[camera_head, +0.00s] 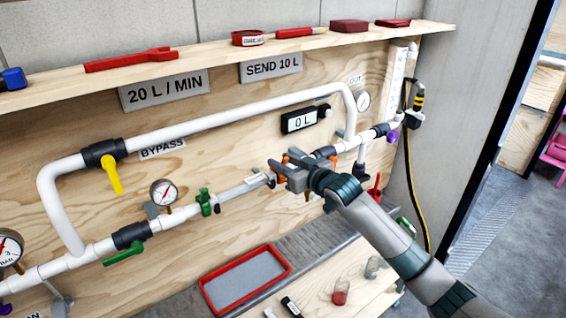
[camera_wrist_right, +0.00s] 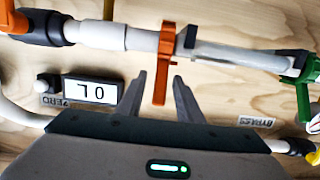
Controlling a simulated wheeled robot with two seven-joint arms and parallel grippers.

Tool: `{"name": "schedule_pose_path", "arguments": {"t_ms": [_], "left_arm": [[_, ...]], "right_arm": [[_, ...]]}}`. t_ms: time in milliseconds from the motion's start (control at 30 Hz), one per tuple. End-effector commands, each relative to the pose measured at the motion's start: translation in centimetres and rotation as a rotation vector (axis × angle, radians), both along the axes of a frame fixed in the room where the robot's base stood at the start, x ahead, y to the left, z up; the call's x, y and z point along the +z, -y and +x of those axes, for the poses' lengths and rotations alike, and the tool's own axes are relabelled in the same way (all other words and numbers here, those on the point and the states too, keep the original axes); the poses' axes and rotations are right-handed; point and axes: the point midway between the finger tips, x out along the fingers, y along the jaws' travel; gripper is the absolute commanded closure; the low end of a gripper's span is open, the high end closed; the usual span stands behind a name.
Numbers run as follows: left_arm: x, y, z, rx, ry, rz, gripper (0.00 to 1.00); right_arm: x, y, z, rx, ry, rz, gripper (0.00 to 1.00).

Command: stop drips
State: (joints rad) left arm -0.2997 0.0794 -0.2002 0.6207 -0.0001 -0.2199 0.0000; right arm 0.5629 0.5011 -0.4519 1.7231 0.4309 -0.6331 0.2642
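My right gripper (camera_head: 275,172) reaches the pipe line on the plywood panel. In the right wrist view its two fingers (camera_wrist_right: 160,85) stand apart, one on each side of an orange clamp lever (camera_wrist_right: 160,88), with gaps beside it. The orange clamp (camera_wrist_right: 166,40) is around a white and grey pipe section (camera_wrist_right: 215,52). A green clamp (camera_head: 205,202) sits on the line further left and also shows in the wrist view (camera_wrist_right: 302,85). The display (camera_head: 300,120) reads 0 L. No drips can be made out. My left gripper is out of view.
A yellow-handled valve (camera_head: 112,172) is on the bypass pipe (camera_head: 220,118), a green-handled valve (camera_head: 127,245) on the lower line. A red tray (camera_head: 286,268) and small jars (camera_head: 340,292) are below. A shelf (camera_head: 215,55) with red tools runs above.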

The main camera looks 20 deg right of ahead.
Motion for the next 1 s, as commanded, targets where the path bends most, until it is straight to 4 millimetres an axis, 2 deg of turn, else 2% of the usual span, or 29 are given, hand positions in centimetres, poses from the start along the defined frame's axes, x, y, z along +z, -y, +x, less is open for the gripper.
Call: {"name": "schedule_pose_path", "arguments": {"t_ms": [267,467,667,1000], "left_arm": [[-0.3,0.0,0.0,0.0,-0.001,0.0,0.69],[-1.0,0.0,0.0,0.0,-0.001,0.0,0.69],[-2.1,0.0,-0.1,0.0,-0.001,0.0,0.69],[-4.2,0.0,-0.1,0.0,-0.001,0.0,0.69]], "right_arm": [[-0.1,0.2,-0.5,0.0,0.0,0.0,0.67],[0.1,0.8,-2.2,0.001,0.0,-0.001,0.67],[0.6,1.8,-5.1,0.001,0.001,-0.002,0.67],[1.8,4.0,-11.0,0.001,0.001,-0.003,0.67]]}}
